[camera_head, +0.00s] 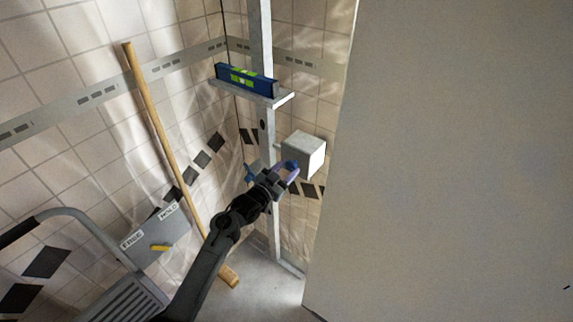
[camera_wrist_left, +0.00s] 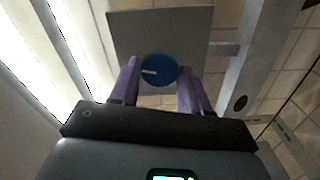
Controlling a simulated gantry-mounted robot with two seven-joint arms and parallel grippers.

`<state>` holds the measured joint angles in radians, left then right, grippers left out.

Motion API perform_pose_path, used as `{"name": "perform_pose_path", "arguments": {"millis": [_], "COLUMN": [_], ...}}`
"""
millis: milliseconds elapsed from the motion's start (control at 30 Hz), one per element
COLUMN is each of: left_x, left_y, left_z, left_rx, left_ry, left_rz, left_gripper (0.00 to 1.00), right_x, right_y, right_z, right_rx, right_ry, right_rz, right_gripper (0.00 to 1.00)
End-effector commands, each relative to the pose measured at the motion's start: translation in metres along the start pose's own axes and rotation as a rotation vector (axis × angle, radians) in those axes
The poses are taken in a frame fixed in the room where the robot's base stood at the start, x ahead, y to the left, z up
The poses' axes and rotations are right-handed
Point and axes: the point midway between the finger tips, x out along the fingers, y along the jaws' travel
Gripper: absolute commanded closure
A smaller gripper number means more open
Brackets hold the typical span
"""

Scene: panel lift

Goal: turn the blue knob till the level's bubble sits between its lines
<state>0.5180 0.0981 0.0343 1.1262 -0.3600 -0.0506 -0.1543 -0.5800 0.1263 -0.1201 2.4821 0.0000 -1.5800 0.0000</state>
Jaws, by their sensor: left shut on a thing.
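The blue knob (camera_wrist_left: 159,70) is round with a white pointer mark, on the face of a grey box (camera_head: 305,153). In the left wrist view the pointer points left. My left gripper (camera_head: 284,174) is shut on the knob, with one purple finger on each side of it. In the head view the knob is mostly hidden by the fingers. The blue level (camera_head: 262,87) with green vials lies on a small grey shelf (camera_head: 287,98) on the upright post. The bubble is too small to place against its lines. My right gripper is not in view.
A large grey panel (camera_head: 450,150) fills the right side. A wooden pole (camera_head: 155,118) leans against the tiled wall.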

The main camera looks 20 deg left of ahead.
Motion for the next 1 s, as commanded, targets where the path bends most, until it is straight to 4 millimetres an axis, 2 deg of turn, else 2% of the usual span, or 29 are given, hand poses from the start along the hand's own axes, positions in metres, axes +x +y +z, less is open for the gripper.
{"name": "perform_pose_path", "arguments": {"millis": [267, 300, 433, 767, 1000], "left_x": [0.000, 0.000, 0.000, -0.001, -0.022], "left_y": [0.000, 0.000, 0.000, 0.000, 0.000], "left_z": [0.000, 0.000, 0.000, 0.000, 0.000], "left_rx": [-0.008, -0.008, -0.007, -0.006, -0.005], "left_ry": [0.003, 0.003, 0.003, 0.002, 0.000], "left_rz": [-0.001, -0.001, -0.001, 0.000, 0.000], "left_gripper": [0.84, 0.51, 0.31, 0.29, 0.29], "right_x": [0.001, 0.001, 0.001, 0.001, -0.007], "right_y": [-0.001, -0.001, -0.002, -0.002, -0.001], "right_z": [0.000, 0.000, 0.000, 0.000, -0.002], "right_rx": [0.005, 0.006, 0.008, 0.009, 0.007], "right_ry": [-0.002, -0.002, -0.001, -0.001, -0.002], "right_rz": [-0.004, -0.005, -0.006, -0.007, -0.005], "right_gripper": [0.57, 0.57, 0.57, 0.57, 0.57]}}
